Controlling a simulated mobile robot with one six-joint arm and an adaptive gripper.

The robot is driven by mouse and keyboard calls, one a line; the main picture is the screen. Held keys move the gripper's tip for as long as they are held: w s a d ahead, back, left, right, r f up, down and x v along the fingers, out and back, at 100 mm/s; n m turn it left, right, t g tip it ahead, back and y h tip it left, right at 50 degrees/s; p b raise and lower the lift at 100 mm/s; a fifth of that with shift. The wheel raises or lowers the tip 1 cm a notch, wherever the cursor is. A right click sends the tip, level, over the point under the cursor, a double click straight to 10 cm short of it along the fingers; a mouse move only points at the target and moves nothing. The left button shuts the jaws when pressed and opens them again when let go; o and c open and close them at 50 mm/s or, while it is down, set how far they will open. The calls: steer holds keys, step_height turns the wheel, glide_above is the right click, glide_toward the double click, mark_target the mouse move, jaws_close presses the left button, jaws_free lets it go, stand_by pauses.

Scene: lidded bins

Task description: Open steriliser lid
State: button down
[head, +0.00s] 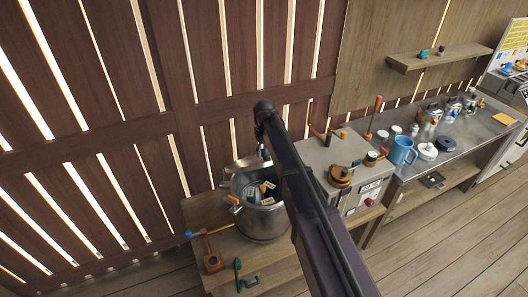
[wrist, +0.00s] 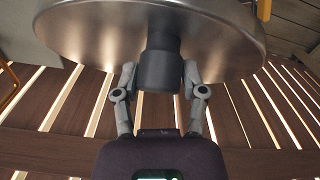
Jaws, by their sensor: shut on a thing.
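The steriliser (head: 262,222) is a round metal pot on a wooden bench in the head view. Its mouth is uncovered, and pale and blue items show inside. The metal lid (head: 243,163) shows as a thin disc by the pot's back rim, partly behind my arm; whether it touches the rim is unclear. In the wrist view, the lid (wrist: 95,38) fills the top, with its dark round knob (wrist: 159,64) pointing towards me. My gripper (wrist: 160,78) has one finger on each side of the knob and is shut on it. In the head view my arm mostly hides the gripper.
A grey box-like unit (head: 340,158) with orange fittings stands just right of the steriliser. An orange-handled tool (head: 211,260) and a green one (head: 238,268) lie in front. A slatted wooden wall (head: 140,120) rises close behind. A blue mug (head: 402,151) stands on the right counter.

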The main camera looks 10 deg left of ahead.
steer(key=shift+c, duration=1.1)
jaws_free()
steer(key=shift+w, duration=0.1)
steer(key=shift+d+f, duration=0.1)
steer(key=shift+f, duration=0.05)
steer(key=s+f+b, duration=0.1)
steer(key=s+d+f+b, duration=0.1)
steer(key=f+b, duration=0.1)
steer(key=s+d+f+b, duration=0.1)
steer(key=shift+s+f+b, duration=0.25)
steer(key=shift+b, duration=0.15)
steer(key=s+d+f+b, duration=0.1)
steer(key=s+f+b, duration=0.1)
steer(key=f+b, duration=0.4)
steer(key=s+d+f+b, duration=0.2)
steer(key=f+b, duration=0.3)
step_height(320, 180, up, 14)
steer(key=p, duration=1.4)
steer(key=s+d+f+m+b, duration=0.3)
steer(key=s+d+f+b, duration=0.1)
steer(key=d, duration=0.5)
steer(key=s+d+f+m+b, duration=0.3)
steer(key=s+d+f+b, duration=0.1)
steer(key=d, duration=0.5)
steer(key=shift+s+d+f, duration=0.2)
steer(key=shift+s, duration=0.7)
